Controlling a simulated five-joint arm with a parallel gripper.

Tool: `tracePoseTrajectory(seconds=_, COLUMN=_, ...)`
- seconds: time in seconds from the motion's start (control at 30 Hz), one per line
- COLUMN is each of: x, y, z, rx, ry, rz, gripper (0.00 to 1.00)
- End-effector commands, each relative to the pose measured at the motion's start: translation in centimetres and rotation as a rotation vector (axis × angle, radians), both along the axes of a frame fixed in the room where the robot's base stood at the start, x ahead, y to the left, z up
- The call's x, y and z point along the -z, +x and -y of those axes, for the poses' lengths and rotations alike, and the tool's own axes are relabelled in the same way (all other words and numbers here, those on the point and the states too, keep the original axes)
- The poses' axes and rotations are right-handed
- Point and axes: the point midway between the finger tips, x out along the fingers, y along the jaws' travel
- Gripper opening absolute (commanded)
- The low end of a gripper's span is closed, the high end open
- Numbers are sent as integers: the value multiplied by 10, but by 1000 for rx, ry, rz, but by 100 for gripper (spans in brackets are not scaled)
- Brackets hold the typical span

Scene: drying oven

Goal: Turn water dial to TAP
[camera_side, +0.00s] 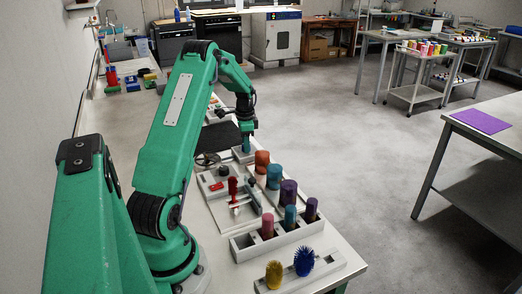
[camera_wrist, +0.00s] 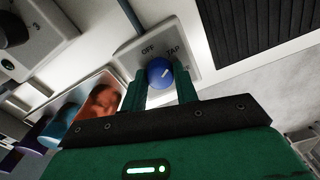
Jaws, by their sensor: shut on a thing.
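The water dial (camera_wrist: 160,73) is a round blue knob on a light grey panel (camera_wrist: 188,38) in the wrist view. The panel has the words OFF, at the upper left of the dial, and TAP, at its upper right. A short white mark on the dial slants up and right, on the TAP side. My gripper (camera_wrist: 160,88) is shut on the dial, with one green finger on each side. In the side view my gripper (camera_side: 246,138) is down at the far end of the bench, and the dial is mostly hidden there.
Orange, teal and purple cylinders (camera_side: 289,192) stand in racks on the near side of my gripper. A red-handled device (camera_side: 233,188) lies left of them. Two brushes (camera_side: 304,262) stand at the bench's near end. A black ribbed mat (camera_wrist: 255,28) lies beside the dial panel.

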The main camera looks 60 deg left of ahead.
Motion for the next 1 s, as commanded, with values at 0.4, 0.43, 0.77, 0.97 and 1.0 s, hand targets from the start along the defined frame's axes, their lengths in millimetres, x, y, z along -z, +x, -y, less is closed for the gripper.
tracePoseTrajectory(seconds=0.4, x=-2, y=1, z=0, rx=1, ry=3, rz=2, gripper=51)
tracePoseTrajectory(seconds=0.43, x=-2, y=1, z=0, rx=1, ry=2, rz=1, gripper=51)
tracePoseTrajectory(seconds=0.77, x=-2, y=1, z=0, rx=0, ry=1, rz=1, gripper=51)
tracePoseTrajectory(seconds=0.97, x=-15, y=1, z=-1, rx=0, ry=2, rz=3, gripper=51)
tracePoseTrajectory(seconds=1.0, x=-20, y=1, z=-1, rx=0, ry=3, rz=3, gripper=51)
